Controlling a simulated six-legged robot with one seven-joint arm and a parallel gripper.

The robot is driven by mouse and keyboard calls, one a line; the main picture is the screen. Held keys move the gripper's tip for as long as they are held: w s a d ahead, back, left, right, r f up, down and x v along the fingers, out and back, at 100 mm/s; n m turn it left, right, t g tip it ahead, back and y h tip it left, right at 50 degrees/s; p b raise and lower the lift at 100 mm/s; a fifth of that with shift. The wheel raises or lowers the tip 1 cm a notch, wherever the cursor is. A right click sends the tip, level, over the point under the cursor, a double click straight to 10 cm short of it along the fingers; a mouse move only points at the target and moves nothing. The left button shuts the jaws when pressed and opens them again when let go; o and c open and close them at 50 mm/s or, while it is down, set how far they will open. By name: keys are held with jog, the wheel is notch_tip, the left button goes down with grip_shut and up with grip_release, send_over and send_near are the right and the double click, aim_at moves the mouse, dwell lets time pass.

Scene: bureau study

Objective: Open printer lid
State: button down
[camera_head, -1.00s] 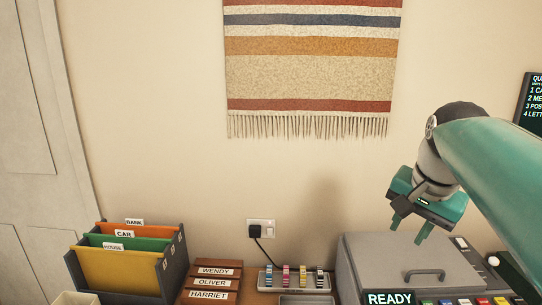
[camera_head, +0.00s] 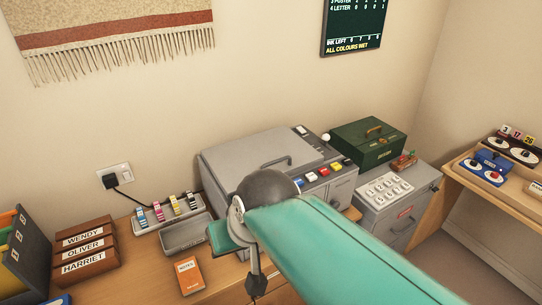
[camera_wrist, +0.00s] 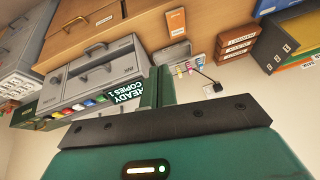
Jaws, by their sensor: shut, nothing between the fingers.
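The grey printer (camera_head: 270,172) stands on the desk against the wall. Its lid (camera_head: 247,150) lies flat and closed, with a dark bar handle (camera_head: 275,161) on top. Coloured buttons (camera_head: 310,177) run along the printer's front edge. My gripper (camera_head: 240,250) is left of and nearer than the printer, over the desk front, apart from the lid handle; my arm covers part of the printer front. The wrist view is upside down and shows my fingers (camera_wrist: 156,88) shut and empty beside the printer's "READY COPIES" display (camera_wrist: 125,93). The lid handle does not show there.
Ink bottles in a tray (camera_head: 168,213), an empty grey tray (camera_head: 187,234), an orange notes book (camera_head: 189,276) and name-labelled wooden boxes (camera_head: 88,250) lie left of the printer. A green case (camera_head: 367,140) on a grey cabinet (camera_head: 395,208) stands to its right.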

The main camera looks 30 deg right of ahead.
jog(key=w+f+m+y, duration=0.3)
jog(key=w+m, duration=0.2)
jog(key=m, duration=0.3)
jog(key=m+t+h, duration=0.5)
jog(key=m+t, duration=0.4)
jog(key=m, duration=1.8)
send_near(289, 166)
jog(key=w, duration=0.4)
jog(key=w+a, duration=0.1)
jog(key=w, duration=0.1)
jog(key=shift+w+a+f, duration=0.1)
jog(key=shift+w+f, duration=0.15)
jog(key=shift+f, duration=0.15)
jog(key=shift+r, duration=0.15)
